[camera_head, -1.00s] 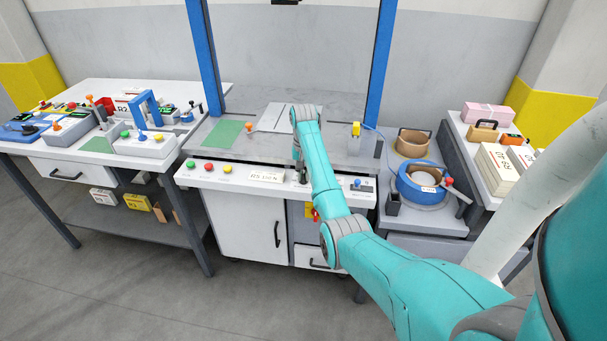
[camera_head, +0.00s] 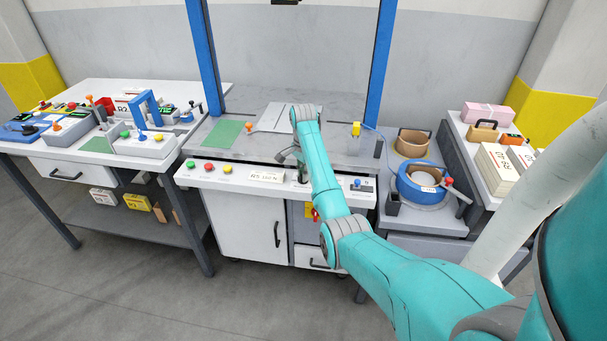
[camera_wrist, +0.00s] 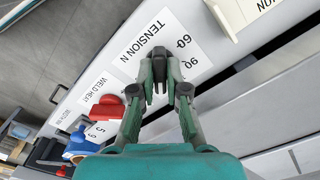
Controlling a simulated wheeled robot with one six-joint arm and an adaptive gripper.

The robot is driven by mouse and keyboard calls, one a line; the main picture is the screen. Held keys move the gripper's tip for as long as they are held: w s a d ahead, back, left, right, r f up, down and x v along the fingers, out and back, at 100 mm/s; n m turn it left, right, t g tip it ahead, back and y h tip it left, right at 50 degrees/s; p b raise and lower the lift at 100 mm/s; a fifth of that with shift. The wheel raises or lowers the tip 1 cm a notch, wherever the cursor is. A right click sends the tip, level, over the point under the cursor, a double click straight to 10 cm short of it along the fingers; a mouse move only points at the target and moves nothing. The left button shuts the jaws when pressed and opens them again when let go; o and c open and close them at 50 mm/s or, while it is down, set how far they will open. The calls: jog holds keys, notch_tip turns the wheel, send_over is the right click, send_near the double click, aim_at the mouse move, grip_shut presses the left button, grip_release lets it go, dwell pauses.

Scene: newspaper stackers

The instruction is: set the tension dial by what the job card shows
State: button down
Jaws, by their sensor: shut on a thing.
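In the wrist view, my gripper (camera_wrist: 158,80) is shut on the dark tension dial (camera_wrist: 160,60) at the white plate (camera_wrist: 150,38) marked TENSION N. The numbers 60 and 90 show on this plate, to the right of the dial; the fingers hide other marks and most of the dial. In the head view, my gripper (camera_head: 298,160) is at the front panel of the middle bench, partly behind my arm. The job card (camera_head: 267,177) lies on that panel, left of my gripper. Its small print starts with R5 and ends in N; the number is hard to read.
Green, red and yellow buttons (camera_head: 208,167) are on the panel's left. A red knob (camera_wrist: 108,108) by the WELD HEAT label and a blue knob (camera_wrist: 78,147) sit close to my gripper. A blue strap coil (camera_head: 422,186) stands right of the bench.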

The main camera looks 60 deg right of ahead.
jog(key=shift+m, duration=0.4)
jog(key=c, duration=1.2)
grip_release()
